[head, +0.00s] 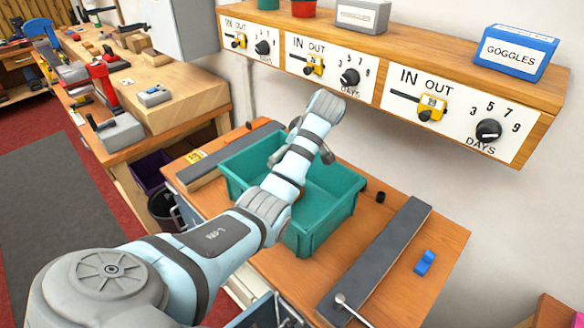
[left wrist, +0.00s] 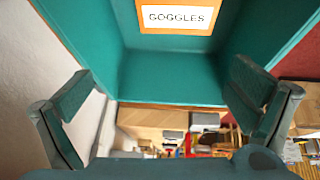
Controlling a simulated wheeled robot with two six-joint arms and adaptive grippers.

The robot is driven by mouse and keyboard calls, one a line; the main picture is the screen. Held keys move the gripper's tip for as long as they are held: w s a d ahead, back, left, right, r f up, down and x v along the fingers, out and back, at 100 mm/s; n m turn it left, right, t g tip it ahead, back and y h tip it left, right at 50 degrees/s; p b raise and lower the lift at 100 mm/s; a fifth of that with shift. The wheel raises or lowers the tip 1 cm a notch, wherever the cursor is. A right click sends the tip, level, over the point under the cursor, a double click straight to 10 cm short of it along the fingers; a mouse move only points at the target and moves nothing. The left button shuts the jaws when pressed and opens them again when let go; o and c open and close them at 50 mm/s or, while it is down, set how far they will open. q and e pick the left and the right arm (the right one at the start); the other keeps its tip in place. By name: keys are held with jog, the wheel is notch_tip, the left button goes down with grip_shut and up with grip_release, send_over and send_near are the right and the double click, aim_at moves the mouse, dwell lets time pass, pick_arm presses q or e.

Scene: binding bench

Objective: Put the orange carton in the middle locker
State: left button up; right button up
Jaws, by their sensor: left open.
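The orange carton (left wrist: 177,28) with a white GOGGLES label shows at the top of the left wrist view, inside the teal bin (left wrist: 165,78). In the head view the teal bin (head: 333,222) stands on the wooden bench, and my arm hides most of its inside, including nearly all of the carton. My left gripper (left wrist: 163,95) is open and empty, its fingers spread on either side of the view, with the carton ahead of them and apart from them. My right gripper is in neither view.
A shelf (head: 450,58) with IN/OUT dial panels overhangs the bench's back, carrying a blue GOGGLES box (head: 513,53). Dark strips flank the bin; the right one (head: 375,262) has a white-knobbed rod near it. A small blue item (head: 425,262) lies at right.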

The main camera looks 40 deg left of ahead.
pick_arm(q)
jog(key=shift+g+h, duration=0.5)
jog(key=shift+g, duration=0.1)
jog(key=f+b, duration=0.1)
jog(key=f, duration=0.4)
jog(key=a+f, duration=0.1)
jog(key=f, duration=0.3)
jog(key=s+a+f+b, duration=0.1)
jog(key=f, duration=0.4)
jog(key=shift+a+f+b, duration=0.15)
jog(key=shift+f+b, duration=0.15)
jog(key=shift+b, duration=0.05)
jog(key=shift+a, duration=0.1)
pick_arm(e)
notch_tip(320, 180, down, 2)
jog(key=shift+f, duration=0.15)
pick_arm(q)
jog(key=shift+r, duration=0.1)
jog(key=c, duration=1.1)
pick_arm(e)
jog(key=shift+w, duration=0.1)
